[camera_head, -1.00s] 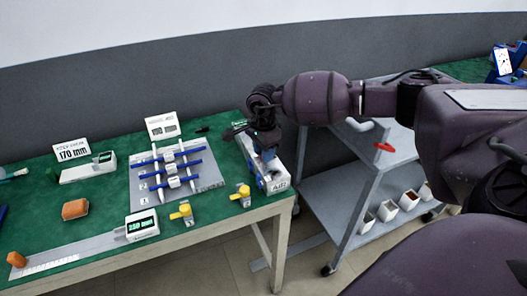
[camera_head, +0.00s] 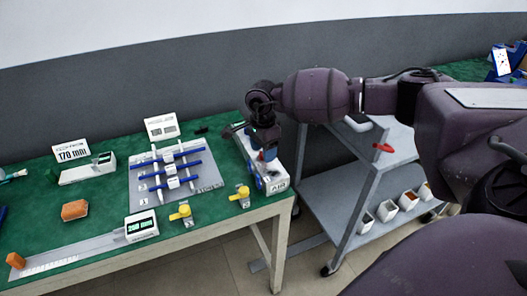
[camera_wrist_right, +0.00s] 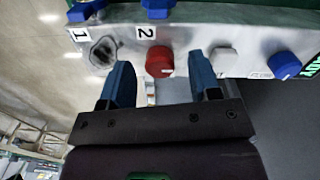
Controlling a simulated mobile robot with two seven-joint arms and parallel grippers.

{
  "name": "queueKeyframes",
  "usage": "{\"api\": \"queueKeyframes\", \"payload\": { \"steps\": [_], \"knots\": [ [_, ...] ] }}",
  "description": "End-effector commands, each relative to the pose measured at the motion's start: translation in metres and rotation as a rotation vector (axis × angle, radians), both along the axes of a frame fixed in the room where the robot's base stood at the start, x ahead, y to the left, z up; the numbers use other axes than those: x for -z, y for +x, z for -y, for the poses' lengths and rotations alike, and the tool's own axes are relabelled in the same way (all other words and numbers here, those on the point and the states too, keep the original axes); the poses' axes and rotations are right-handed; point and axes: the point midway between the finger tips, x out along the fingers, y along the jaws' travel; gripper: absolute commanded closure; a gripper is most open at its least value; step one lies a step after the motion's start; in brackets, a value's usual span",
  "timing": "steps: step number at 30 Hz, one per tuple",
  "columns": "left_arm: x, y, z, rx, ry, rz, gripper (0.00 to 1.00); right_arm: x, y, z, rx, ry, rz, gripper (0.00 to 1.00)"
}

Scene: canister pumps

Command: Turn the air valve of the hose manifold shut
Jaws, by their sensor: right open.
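The hose manifold (camera_head: 274,178) is a pale grey block at the right end of the green table, with a label reading "AIR" at its near end. In the right wrist view its face (camera_wrist_right: 190,38) carries a red knob (camera_wrist_right: 158,62), a whitish knob (camera_wrist_right: 225,61), a blue knob (camera_wrist_right: 284,65) and a dark round fitting (camera_wrist_right: 103,52) by the number 1. I cannot tell from lettering which knob is the air valve. My right gripper (camera_wrist_right: 160,78) is open and empty, its blue fingers on either side of the red knob's line. Whether they reach around it is unclear. My left gripper is out of view.
A rack of blue and white bars (camera_head: 172,172) stands left of the manifold. Yellow valves (camera_head: 182,212) sit near the table's front edge. A grey cart (camera_head: 368,190) with a red-handled item (camera_head: 383,147) and small white bins stands right of the table.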

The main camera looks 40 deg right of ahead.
Motion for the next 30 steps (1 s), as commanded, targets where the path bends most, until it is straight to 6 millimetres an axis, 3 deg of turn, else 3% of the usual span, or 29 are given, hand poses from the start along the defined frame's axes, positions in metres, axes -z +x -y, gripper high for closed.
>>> {"api": "queueKeyframes", "payload": {
  "steps": [6,15,30],
  "knots": [
    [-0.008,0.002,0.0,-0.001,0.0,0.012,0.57,-0.043,0.002,0.001,0.0,0.0,0.007,0.43],
    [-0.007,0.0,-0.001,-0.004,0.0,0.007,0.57,-0.087,0.002,0.0,0.0,0.001,0.003,0.43],
    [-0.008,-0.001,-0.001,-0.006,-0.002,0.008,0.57,-0.097,0.002,0.0,0.0,0.0,0.001,0.43]
  ]
}}
